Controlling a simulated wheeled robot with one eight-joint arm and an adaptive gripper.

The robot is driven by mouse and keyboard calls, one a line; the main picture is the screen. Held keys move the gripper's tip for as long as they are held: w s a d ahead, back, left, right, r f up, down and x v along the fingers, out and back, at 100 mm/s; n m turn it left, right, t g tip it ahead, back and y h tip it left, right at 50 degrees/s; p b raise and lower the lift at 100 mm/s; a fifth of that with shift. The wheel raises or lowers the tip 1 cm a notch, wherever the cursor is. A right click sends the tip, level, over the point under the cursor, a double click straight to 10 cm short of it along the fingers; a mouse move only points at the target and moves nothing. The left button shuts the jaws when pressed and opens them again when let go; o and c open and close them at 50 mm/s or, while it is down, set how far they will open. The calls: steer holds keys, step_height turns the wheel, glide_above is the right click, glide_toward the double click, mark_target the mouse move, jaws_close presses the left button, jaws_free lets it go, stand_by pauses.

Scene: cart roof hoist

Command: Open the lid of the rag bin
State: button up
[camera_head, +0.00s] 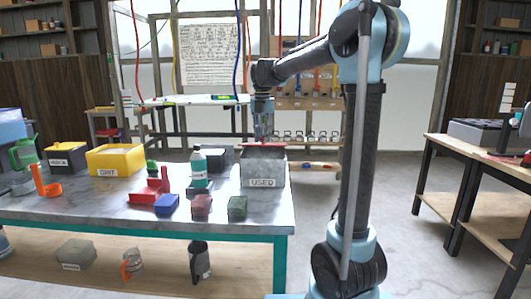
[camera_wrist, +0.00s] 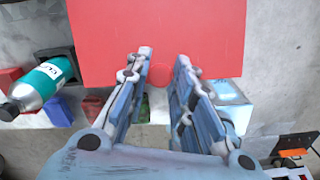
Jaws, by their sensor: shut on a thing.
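The grey rag bin (camera_head: 263,168), labelled USED, stands at the right end of the workbench. Its flat red lid (camera_head: 277,146) shows as a thin strip at the bin's top; I cannot tell whether it is slightly raised. In the wrist view the red lid (camera_wrist: 158,25) fills the upper middle, with a round red knob (camera_wrist: 160,76) near its lower edge. My gripper (camera_head: 264,139) points down from above the bin. In the wrist view its fingers (camera_wrist: 166,72) stand on either side of the knob, shut on it. The bin's inside is hidden.
Red, blue and green blocks lie along the bench (camera_head: 100,204) front. A yellow GRIT bin (camera_head: 115,160) is farther left. Clear floor lies right of the bench.

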steer(key=shift+o, duration=0.2)
steer(key=shift+w+r, duration=0.4)
steer(key=shift+r, duration=0.35)
steer(key=shift+w+r, duration=0.45)
steer(key=shift+r, duration=0.35)
steer(key=shift+w+r, duration=0.4)
steer(key=shift+r, duration=0.35)
steer(key=shift+w+r, duration=0.4)
steer(key=shift+r, duration=0.1)
steer(key=shift+o, duration=0.5)
steer(key=shift+w+r, duration=1.45)
steer(key=shift+w, duration=0.1)
